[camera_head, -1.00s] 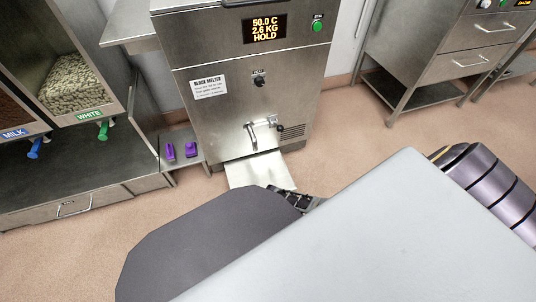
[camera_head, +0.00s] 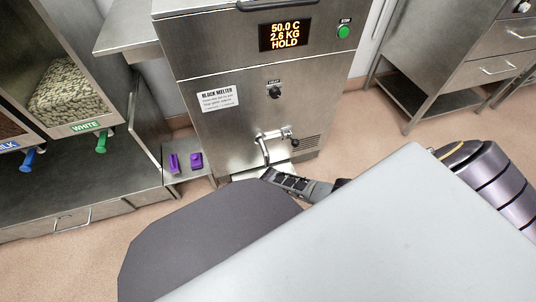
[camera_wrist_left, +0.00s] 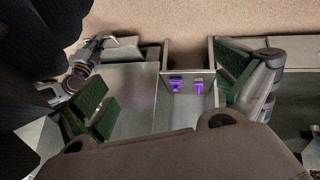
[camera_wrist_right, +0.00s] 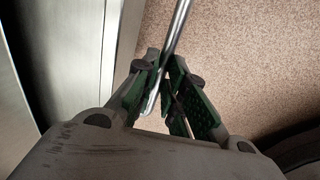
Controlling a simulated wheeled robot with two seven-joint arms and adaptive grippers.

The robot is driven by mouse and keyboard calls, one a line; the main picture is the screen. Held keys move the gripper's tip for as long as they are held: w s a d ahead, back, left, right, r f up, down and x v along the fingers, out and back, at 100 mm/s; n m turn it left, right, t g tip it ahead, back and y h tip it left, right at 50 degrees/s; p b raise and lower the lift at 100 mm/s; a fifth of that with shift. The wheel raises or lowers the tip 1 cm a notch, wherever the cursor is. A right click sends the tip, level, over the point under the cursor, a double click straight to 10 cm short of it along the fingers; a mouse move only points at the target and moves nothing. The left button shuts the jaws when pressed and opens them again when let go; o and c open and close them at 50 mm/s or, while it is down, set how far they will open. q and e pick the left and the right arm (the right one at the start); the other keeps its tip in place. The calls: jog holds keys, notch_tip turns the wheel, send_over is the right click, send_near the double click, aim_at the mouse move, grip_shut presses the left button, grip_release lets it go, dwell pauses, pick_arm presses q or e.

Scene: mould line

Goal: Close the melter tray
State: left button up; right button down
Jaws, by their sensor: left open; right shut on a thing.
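The block melter (camera_head: 230,130) stands at the middle back in the head view, with its front panel facing me. Its tray (camera_head: 246,174) shows as a short pale strip low on the front, below the bent spout (camera_head: 265,150). The rest of the tray is hidden by the melter and my arm. My right gripper (camera_head: 272,177) is at the tray's front. In the right wrist view, its green-padded fingers (camera_wrist_right: 168,92) are shut around a thin metal bar (camera_wrist_right: 179,25), seemingly the tray's handle. My left gripper (camera_wrist_left: 170,95) is open and empty, its fingers wide apart.
Two purple items (camera_head: 174,163) (camera_head: 196,160) lie on a small side shelf (camera_head: 185,177) left of the melter. A dispenser cabinet (camera_head: 65,170) stands at the left. A steel drawer unit (camera_head: 450,75) stands at the right. Floor lies clear between it and the melter.

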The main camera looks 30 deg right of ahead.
jog(key=shift+w, duration=0.15)
jog(key=c, duration=1.5)
grip_release()
jog(key=shift+r, duration=0.1)
jog(key=shift+r, duration=0.2)
jog(key=shift+s+a+r, duration=0.1)
jog(key=shift+s+r, duration=0.3)
jog(key=shift+r, duration=1.45)
jog(key=shift+s+a+r, duration=0.1)
jog(key=shift+s+r, duration=0.25)
jog(key=shift+r, duration=1.55)
jog(key=shift+s+r, duration=0.4)
jog(key=shift+r, duration=1.45)
